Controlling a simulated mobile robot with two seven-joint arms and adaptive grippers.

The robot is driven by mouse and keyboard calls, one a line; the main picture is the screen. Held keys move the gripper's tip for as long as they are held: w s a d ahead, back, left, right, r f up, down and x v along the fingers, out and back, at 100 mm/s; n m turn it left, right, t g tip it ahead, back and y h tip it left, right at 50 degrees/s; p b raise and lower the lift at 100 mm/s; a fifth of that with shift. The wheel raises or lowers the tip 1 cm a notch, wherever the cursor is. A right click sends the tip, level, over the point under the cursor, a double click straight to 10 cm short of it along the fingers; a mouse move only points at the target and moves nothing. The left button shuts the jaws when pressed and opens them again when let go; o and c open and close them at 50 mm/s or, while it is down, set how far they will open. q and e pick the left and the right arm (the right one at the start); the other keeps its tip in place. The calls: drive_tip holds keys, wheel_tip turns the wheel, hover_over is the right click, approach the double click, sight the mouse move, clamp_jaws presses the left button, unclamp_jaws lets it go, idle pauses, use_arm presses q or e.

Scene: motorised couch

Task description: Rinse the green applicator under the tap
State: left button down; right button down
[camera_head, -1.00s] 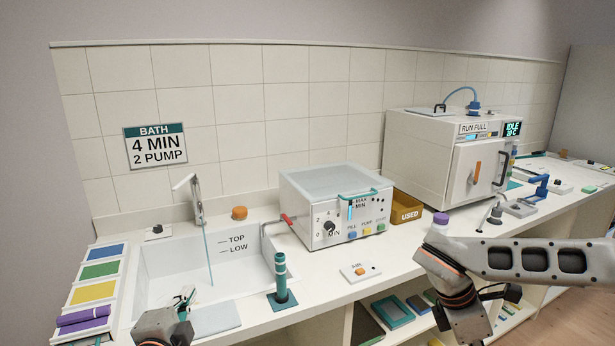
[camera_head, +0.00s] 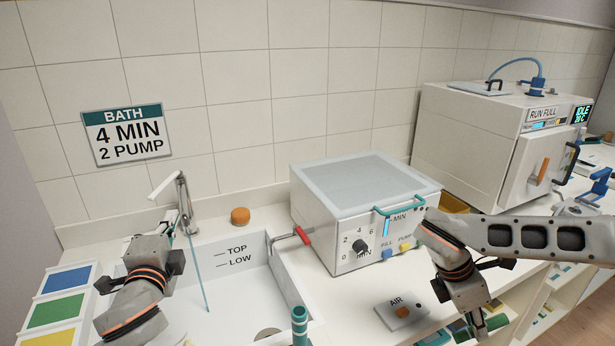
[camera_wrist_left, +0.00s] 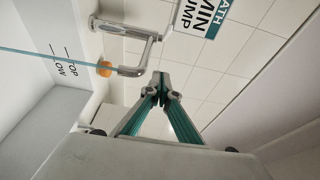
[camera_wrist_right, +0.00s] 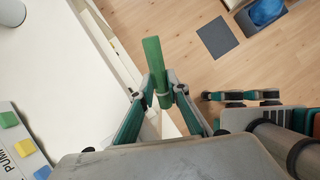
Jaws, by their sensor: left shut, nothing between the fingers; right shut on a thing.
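The green applicator (camera_wrist_right: 153,62) is a green bar gripped between the fingers of my right gripper (camera_wrist_right: 161,92), in the right wrist view. It is held out over the counter's front edge, with floor below. My left gripper (camera_head: 174,222) is shut and empty, just in front of the tap (camera_head: 184,200) in the head view. In the left wrist view its fingertips (camera_wrist_left: 160,84) are together near the tap (camera_wrist_left: 138,52), apart from it in the picture; contact cannot be told. A thin blue water stream (camera_head: 200,275) runs down into the white sink (camera_head: 240,290).
A bath unit (camera_head: 350,215) with a red-handled spout (camera_head: 304,236) stands right of the sink. A teal upright item (camera_head: 299,325) is at the sink's front right. An orange knob (camera_head: 240,216) sits behind the sink. An AIR button plate (camera_head: 402,312) lies on the counter.

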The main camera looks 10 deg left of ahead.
sight(181, 208)
drive_tip(key=shift+r, duration=0.1)
use_arm(q)
drive_tip(key=x, duration=0.9)
drive_tip(key=shift+r+p, duration=0.15)
drive_tip(key=shift+p, duration=0.25)
use_arm(e)
drive_tip(key=shift+s+r, duration=0.1)
drive_tip(key=shift+r, duration=0.25)
drive_tip(key=shift+r+p, duration=0.25)
drive_tip(key=shift+p, duration=0.05)
use_arm(q)
drive_tip(key=a, duration=0.4)
drive_tip(key=shift+w+a, duration=0.15)
drive_tip(key=shift+w, duration=0.15)
drive_tip(key=shift+a, duration=0.1)
